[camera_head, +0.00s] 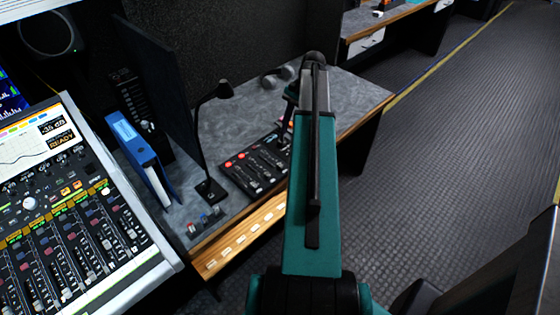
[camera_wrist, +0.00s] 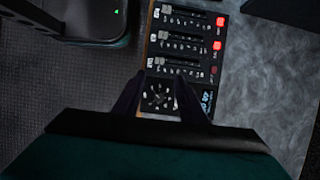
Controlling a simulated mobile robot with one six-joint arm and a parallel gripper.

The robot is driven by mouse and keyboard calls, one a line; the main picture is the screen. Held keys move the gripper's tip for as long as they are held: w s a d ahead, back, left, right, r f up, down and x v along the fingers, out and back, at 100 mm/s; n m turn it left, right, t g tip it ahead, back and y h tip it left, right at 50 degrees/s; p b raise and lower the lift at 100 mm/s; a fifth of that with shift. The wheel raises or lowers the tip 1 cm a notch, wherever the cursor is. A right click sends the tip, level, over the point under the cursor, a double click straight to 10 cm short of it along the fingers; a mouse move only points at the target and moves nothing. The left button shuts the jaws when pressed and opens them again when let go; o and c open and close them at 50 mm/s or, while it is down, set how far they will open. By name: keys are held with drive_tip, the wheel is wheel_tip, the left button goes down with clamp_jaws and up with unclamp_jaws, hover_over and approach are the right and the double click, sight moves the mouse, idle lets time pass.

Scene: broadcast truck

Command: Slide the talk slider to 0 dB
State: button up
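A small black slider panel (camera_head: 256,168) with red buttons lies on the grey desk, partly hidden by my arm in the head view. In the wrist view the panel (camera_wrist: 184,52) shows several parallel slider tracks with small white tags at their left ends and lit red buttons at their right. The tags are too small to read, so I cannot tell which is the talk slider. My gripper (camera_wrist: 160,80) has its two dark fingers apart over the panel's near end, with a round dial (camera_wrist: 158,97) showing between them. Nothing is held. Contact cannot be told.
A gooseneck microphone (camera_head: 208,187) stands left of the panel, with a blue binder (camera_head: 142,155) beyond it. A large mixing console (camera_head: 75,235) fills the left. Headphones (camera_head: 277,76) lie at the desk's back. The floor (camera_head: 450,150) to the right is mostly clear.

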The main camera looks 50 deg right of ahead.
sight(279, 164)
drive_tip(key=shift+p+x, duration=1.15)
drive_tip(key=shift+x, duration=5.05)
drive_tip(key=shift+c, duration=0.5)
clamp_jaws()
